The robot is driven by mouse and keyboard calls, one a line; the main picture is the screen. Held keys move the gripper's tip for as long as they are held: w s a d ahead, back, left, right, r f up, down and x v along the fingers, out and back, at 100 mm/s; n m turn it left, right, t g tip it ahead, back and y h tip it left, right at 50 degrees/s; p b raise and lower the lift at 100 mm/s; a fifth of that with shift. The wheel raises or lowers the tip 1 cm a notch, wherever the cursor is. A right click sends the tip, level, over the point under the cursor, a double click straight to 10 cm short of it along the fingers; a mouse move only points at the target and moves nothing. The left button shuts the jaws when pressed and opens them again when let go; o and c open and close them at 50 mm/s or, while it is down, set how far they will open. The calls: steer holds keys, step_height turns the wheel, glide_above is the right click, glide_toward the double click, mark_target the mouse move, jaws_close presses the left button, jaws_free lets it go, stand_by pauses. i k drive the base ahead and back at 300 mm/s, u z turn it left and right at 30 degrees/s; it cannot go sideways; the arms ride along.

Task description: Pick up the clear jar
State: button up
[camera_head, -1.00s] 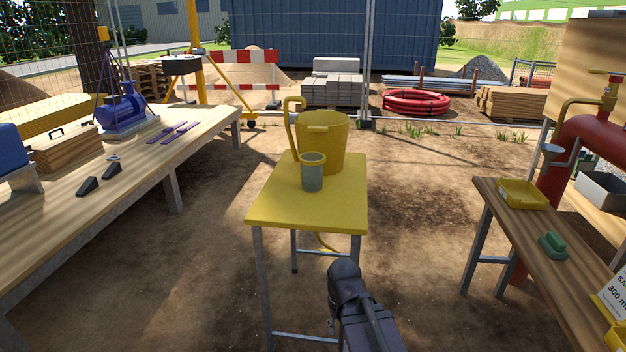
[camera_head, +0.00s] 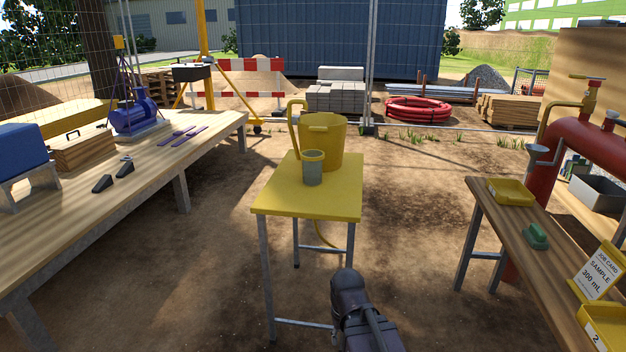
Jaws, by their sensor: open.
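A dark link of my arm shows at the bottom centre, in front of the table and well short of the jar. My gripper's fingers do not show.
A long wooden bench (camera_head: 110,205) runs along the left. A wooden table (camera_head: 540,258) at the right holds a yellow tray (camera_head: 511,192), a green item (camera_head: 536,236) and a job card (camera_head: 598,272). A red tank (camera_head: 570,160) stands behind it. Bare ground lies between the tables.

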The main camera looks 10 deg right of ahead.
mark_target(312, 159)
steer(key=k, duration=0.9)
steer(key=u, duration=0.3)
steer(key=i, duration=1.35)
steer(key=z, duration=0.5)
steer(key=i, duration=0.7)
steer(key=z, duration=0.35)
